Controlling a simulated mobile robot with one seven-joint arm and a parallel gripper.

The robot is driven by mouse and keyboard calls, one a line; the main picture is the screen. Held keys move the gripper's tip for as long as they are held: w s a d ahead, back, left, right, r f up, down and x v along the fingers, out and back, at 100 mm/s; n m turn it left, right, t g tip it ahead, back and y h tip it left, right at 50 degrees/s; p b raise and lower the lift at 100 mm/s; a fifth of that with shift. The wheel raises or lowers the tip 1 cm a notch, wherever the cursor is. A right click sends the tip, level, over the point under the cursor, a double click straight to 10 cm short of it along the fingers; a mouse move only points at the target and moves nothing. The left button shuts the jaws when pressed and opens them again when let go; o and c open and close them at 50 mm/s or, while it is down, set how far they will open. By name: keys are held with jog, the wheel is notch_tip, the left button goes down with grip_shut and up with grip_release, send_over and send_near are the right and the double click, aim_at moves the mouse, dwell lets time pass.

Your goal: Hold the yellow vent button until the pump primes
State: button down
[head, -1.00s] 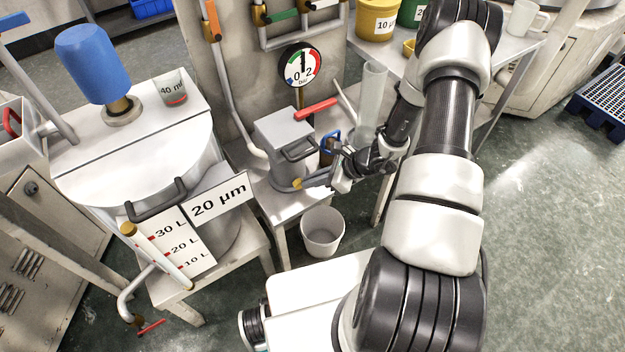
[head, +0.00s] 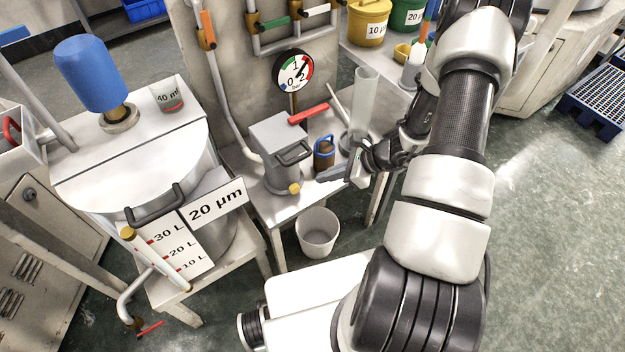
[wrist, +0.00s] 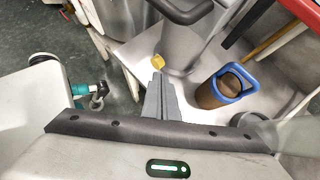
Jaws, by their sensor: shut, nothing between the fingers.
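The yellow vent button (head: 294,188) sits low on the front of the grey pump housing (head: 280,150), on the small table. It also shows in the wrist view (wrist: 157,63), just beyond my fingertips. My gripper (head: 322,177) is shut and empty, to the right of the button. In the head view a small gap shows between the fingertips and the button. The fingers show from behind in the wrist view (wrist: 158,85). The round gauge (head: 293,72) hangs above the pump; its dark needle seems to lean towards the 2.
A brown jar with a blue handle (head: 323,155) stands right of the pump, close to my fingers. A clear tall cylinder (head: 363,103) stands behind my wrist. A red lever (head: 308,114) is over the pump. A white bucket (head: 318,232) stands on the floor below.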

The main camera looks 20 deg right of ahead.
jog(key=shift+v, duration=2.75)
jog(key=s+a+r+n+g+h, duration=0.1)
jog(key=a+r+n, duration=0.2)
jog(key=r+n, duration=0.35)
jog(key=s+a+r+n+h, duration=0.1)
jog(key=a+r+n, duration=0.2)
jog(key=r, duration=0.7)
jog(key=a+r+n+g+h, duration=0.1)
jog(key=a+r+n, duration=0.2)
jog(key=r+n, duration=0.35)
jog(key=s+r+n+t+h+p, duration=0.1)
jog(key=s+r+n+t+h, duration=0.3)
jog(key=s+r+n, duration=0.8)
notch_tip(320, 180, up, 15)
jog(key=s+m+g+p, duration=0.1)
jog(key=s+m+p, duration=0.1)
jog(key=p, duration=1)
jog(key=shift+s+m+h+p, duration=0.3)
jog(key=shift+s+m+h, duration=0.1)
jog(key=shift+m, duration=0.4)
